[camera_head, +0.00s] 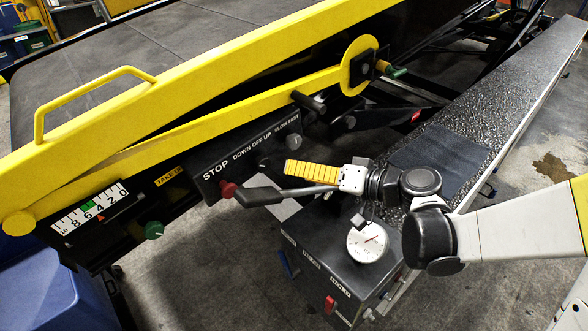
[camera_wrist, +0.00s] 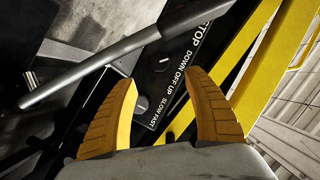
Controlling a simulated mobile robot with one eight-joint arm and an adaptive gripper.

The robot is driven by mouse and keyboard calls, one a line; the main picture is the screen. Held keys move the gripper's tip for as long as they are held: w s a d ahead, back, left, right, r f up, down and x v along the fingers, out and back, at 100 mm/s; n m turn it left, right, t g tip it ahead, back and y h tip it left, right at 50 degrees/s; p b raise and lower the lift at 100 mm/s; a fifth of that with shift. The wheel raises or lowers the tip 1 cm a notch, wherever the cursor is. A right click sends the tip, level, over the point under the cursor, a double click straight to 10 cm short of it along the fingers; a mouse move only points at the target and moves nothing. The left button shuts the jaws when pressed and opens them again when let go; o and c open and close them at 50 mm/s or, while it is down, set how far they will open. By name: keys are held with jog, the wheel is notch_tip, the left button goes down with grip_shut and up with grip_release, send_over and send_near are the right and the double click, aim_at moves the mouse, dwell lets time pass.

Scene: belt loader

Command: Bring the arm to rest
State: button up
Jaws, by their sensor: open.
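My gripper (camera_head: 290,168) is at the end of my arm in the middle of the head view. Its yellow ribbed fingers point left toward the black control panel (camera_head: 212,180) of the belt loader. In the wrist view my gripper (camera_wrist: 160,78) has its two fingers spread wide, with nothing between them. The panel, lettered STOP, DOWN OFF UP and SLOW FAST, shows beyond the fingertips in the wrist view (camera_wrist: 178,42). A grey lever (camera_head: 262,195) lies just below the gripper in the head view. I cannot tell the exact gap between them.
A yellow rail (camera_head: 200,85) with a handle runs along the belt (camera_head: 130,60). A round gauge (camera_head: 367,242) sits on a dark box (camera_head: 315,245) below my wrist. A textured black walkway (camera_head: 490,105) extends to the upper right. A blue bin (camera_head: 60,300) stands at the lower left.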

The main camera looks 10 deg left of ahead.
dwell(0.4)
jog(key=s+d+m+h, duration=0.1)
jog(key=s+d+h, duration=0.3)
jog(key=d, duration=0.4)
jog(key=s+d+f+m+h+b, duration=0.1)
jog(key=s+d+h, duration=0.4)
jog(key=d, duration=0.3)
jog(key=s+d+m+t+h, duration=0.1)
jog(key=s+d+h, duration=0.3)
jog(key=s+d, duration=0.2)
jog(key=shift+s+d+f+m+h, duration=0.2)
jog(key=shift+d+m+h, duration=0.15)
jog(key=shift+d, duration=0.8)
